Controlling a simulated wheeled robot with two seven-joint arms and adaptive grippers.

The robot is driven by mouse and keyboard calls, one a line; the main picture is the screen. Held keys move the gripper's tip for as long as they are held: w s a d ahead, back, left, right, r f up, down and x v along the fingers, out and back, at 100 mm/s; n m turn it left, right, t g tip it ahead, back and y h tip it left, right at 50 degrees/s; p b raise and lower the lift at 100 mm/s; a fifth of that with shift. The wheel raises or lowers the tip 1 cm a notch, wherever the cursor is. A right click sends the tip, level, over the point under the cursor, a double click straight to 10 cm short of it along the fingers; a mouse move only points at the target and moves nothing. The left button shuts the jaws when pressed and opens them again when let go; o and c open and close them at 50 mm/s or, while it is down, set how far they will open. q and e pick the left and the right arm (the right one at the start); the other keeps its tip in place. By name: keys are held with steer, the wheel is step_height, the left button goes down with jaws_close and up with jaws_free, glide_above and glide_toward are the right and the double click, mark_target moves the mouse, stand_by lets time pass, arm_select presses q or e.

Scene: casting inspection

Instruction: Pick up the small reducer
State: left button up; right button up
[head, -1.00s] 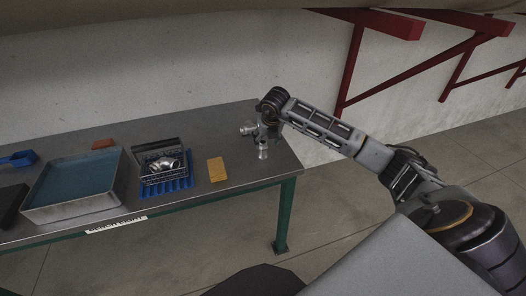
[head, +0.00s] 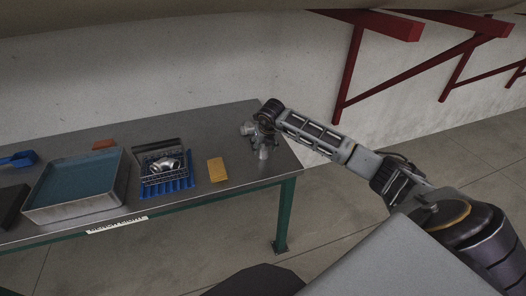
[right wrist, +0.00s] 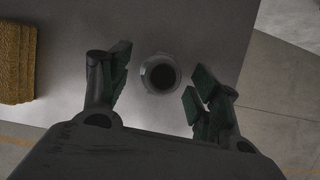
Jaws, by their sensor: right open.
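A small grey metal fitting, which looks like the small reducer (right wrist: 160,73), stands upright on the table in the right wrist view, its round dark opening facing the camera. My right gripper (right wrist: 158,88) is open, its fingers on either side of the fitting with a gap on both sides. In the head view my right gripper (head: 264,139) points down over the right end of the table and mostly covers the fitting. Another metal fitting (head: 247,128) shows just left of the gripper. My left gripper is not in view.
A yellow-brown block (head: 217,169) lies left of the gripper, also in the right wrist view (right wrist: 17,62). Further left are a wire basket (head: 163,166) with metal fittings, and a metal tray (head: 75,209) with a blue inside. The table's right edge (head: 291,157) is near.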

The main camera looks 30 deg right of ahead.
steer(key=shift+x, duration=1.15)
steer(key=c, duration=1.3)
steer(key=shift+o, duration=0.2)
steer(key=shift+r, duration=0.15)
steer(key=shift+r+b, duration=0.3)
steer(key=shift+r, duration=4.6)
steer(key=shift+c, duration=0.2)
